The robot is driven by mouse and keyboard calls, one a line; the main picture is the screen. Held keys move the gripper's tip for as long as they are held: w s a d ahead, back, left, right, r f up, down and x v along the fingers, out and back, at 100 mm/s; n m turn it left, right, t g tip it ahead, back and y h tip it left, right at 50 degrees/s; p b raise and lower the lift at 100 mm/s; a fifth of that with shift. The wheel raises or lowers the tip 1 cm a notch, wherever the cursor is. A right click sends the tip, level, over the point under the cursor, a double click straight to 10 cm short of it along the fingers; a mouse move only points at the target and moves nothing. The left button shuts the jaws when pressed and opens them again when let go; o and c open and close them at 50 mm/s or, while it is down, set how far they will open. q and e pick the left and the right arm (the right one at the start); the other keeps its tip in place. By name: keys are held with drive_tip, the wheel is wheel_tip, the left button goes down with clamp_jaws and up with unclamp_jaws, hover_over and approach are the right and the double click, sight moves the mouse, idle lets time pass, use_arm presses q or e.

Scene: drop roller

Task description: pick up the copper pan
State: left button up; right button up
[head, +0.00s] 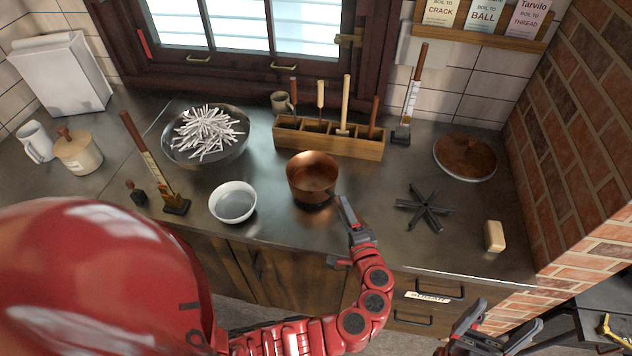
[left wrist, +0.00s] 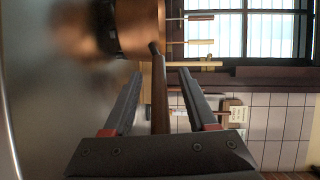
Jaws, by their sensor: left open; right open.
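The copper pan (head: 313,172) stands upright on the dark counter (head: 285,228), in front of the wooden tool rack. In the head view my left gripper (head: 344,205) is at the pan's front right and covers most of the handle. My right gripper (head: 511,314) is open and empty, low at the right, in front of the counter and away from the pan.
A white bowl (head: 233,203) stands left of the pan. The wooden rack (head: 330,140) with several tools is behind it. A black star-shaped trivet (head: 424,208) and a soap-like block (head: 494,236) lie to the right. A brick wall (head: 572,130) bounds the right side.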

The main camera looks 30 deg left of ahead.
use_arm(q)
clamp_jaws()
idle(1.4)
